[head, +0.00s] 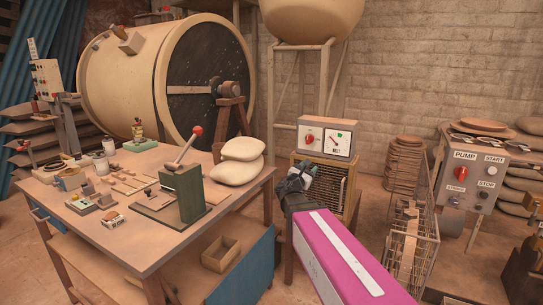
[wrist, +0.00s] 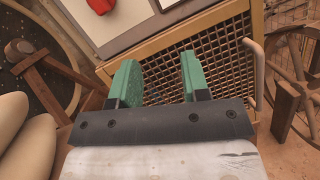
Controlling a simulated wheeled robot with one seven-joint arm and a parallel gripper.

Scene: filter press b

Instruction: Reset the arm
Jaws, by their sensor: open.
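My gripper (head: 301,176) is at the end of my arm in the head view, in front of the metering box with the caged lower part. In the wrist view its two green fingers (wrist: 157,78) stand apart with nothing between them. Behind the fingers is the mesh front of the cage (wrist: 225,55). I cannot tell from these views how close the fingertips are to the mesh.
A workbench (head: 140,252) with a green press (head: 182,190) and pale sacks (head: 240,160) stands left of my arm. The gauge box (head: 326,138) sits on the cage (head: 341,185). A wire rack (head: 410,235) and pump panel (head: 474,178) stand right.

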